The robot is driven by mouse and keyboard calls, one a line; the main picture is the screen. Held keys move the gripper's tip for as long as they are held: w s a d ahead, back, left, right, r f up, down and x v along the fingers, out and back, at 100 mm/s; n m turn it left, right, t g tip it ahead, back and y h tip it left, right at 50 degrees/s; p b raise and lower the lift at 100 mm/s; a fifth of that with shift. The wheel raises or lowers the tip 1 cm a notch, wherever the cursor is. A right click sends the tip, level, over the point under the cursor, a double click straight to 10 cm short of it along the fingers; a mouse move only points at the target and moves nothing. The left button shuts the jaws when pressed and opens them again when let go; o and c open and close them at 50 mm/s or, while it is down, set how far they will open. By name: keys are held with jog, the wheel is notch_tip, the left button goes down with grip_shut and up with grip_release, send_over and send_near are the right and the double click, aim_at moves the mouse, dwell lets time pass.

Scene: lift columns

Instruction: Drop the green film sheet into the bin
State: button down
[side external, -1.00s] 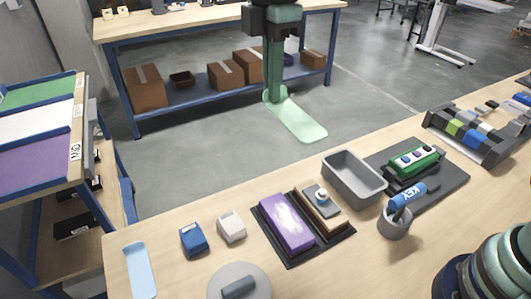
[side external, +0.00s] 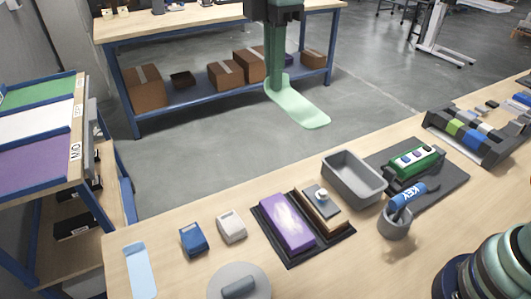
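The green film sheet (side external: 304,112) is a pale, translucent green strip with rounded corners. It hangs in the air, pinched at its upper left end by my gripper (side external: 275,88) and sloping down to the right. My gripper points down and looks shut on the sheet; its fingertips partly overlap the sheet's end. An open grey bin (side external: 351,188) stands on the near table, below and to the right of the sheet in the picture. I see nothing in the visible part of the bin.
On the near table (side external: 180,280), a purple block (side external: 286,222) lies in a black tray left of the bin. A grey cup (side external: 396,226) with a blue KEY tag and a green device (side external: 414,163) stand right of it. A blue-framed bench (side external: 230,95) holds cardboard boxes behind.

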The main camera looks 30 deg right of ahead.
jog(key=shift+w+d+f, duration=0.45)
jog(key=shift+d+f, duration=3)
jog(key=shift+f, duration=0.55)
jog(key=shift+w+d+f, duration=0.45)
jog(key=shift+d+f, duration=2.95)
jog(key=shift+f, duration=0.65)
jog(key=shift+w+d+f, duration=0.45)
jog(key=shift+d+f, duration=3)
jog(key=shift+f, duration=0.55)
jog(key=c, duration=0.7)
grip_release()
jog(key=shift+r, duration=3.05)
